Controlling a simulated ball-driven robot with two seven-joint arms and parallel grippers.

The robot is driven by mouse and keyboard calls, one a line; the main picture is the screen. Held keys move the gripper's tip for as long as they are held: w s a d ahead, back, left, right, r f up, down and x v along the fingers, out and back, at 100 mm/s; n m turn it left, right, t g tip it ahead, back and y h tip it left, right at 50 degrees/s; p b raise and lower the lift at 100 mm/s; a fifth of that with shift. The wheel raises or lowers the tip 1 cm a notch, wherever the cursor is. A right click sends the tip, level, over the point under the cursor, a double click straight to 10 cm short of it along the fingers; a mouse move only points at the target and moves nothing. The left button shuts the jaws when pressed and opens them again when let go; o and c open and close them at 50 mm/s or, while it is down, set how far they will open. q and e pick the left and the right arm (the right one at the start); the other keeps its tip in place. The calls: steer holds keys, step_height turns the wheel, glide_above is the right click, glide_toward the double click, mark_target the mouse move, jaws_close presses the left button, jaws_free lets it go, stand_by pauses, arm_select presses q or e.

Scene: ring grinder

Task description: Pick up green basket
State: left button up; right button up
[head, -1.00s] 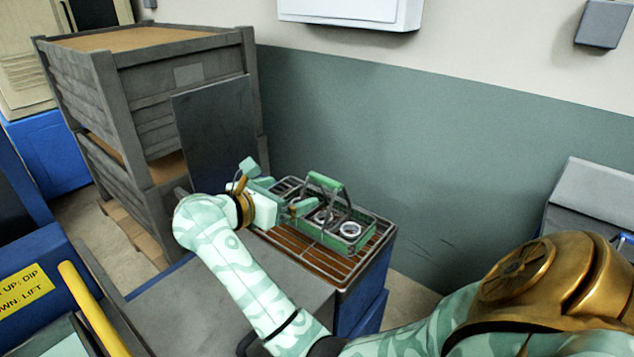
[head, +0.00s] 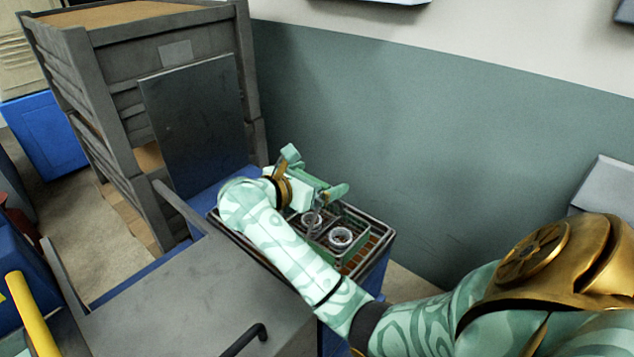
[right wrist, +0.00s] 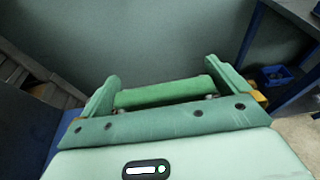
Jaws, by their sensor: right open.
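The green basket (head: 325,252) stands on the slatted rack at the far end of the bench, partly hidden by my right arm and hand. Metal rings (head: 341,237) sit in it. My right gripper (head: 315,173) is over the basket with its fingers spread. In the right wrist view the green handle grip (right wrist: 165,94) lies between the two open fingers, running from near one finger to near the other. Whether the fingers touch it I cannot tell. My left gripper is not in view.
The rack (head: 378,245) has a raised metal rim. A grey panel (head: 195,120) and stacked grey crates (head: 100,90) stand left of the basket. A green-grey wall (head: 450,150) rises close behind. A grey bench cover (head: 180,300) lies in front.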

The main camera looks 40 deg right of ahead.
steer(key=shift+d, duration=0.2)
steer(key=shift+s+a+r, duration=0.15)
steer(key=shift+a, duration=0.15)
steer(key=shift+c, duration=0.9)
steer(key=shift+a, duration=0.1)
steer(key=c, duration=0.5)
steer(key=shift+d, duration=0.2)
steer(key=c, duration=0.7)
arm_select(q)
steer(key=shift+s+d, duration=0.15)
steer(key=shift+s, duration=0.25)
